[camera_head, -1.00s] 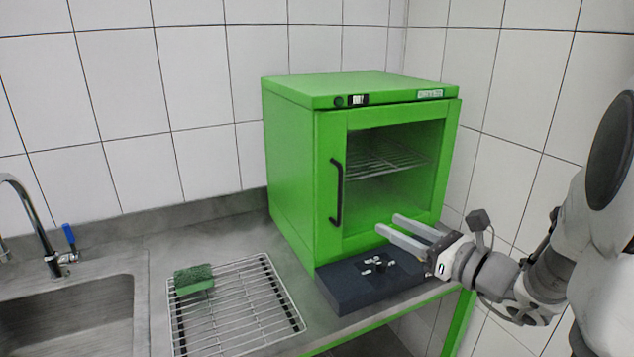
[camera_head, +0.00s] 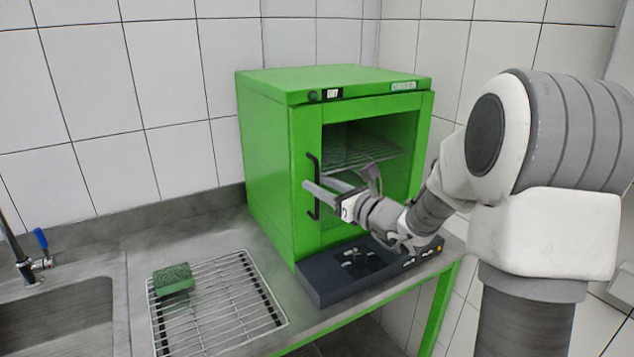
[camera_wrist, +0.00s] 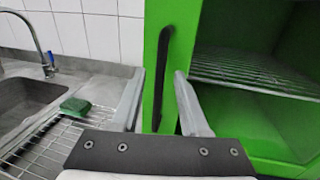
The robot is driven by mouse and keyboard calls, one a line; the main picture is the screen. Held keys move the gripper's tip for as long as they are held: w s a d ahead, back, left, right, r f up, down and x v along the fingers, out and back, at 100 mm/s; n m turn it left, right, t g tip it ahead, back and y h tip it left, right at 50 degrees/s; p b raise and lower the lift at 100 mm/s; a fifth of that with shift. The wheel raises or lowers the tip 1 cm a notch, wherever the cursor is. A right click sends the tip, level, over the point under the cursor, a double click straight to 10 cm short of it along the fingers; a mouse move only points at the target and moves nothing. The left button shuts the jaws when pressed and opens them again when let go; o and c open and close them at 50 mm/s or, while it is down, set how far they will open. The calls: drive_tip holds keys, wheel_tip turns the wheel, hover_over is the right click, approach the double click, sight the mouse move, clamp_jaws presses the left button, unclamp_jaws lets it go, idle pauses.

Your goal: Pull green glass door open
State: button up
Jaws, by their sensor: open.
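The green cabinet (camera_head: 268,160) stands on the counter. Its glass door (camera_head: 306,235) appears shut, with a wire shelf visible through the pane. The black vertical handle (camera_head: 316,205) is on the door's left side; it also shows in the wrist view (camera_wrist: 160,60). My gripper (camera_head: 313,184) is open at about the handle's mid-height. In the wrist view, the handle's lower part lies between the two fingertips (camera_wrist: 159,73), one on each side. I cannot tell whether either finger touches it.
A dark box with small parts on top (camera_head: 325,282) sits below the door, under my arm. A wire rack (camera_head: 225,305) with a green sponge (camera_head: 173,279) lies left of it. A sink (camera_head: 60,325) and tap (camera_head: 20,255) are further left. Tiled walls close off the back.

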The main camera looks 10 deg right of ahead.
drive_tip(key=shift+w+a, duration=0.35)
drive_tip(key=shift+w, duration=0.3)
clamp_jaws()
idle(1.0)
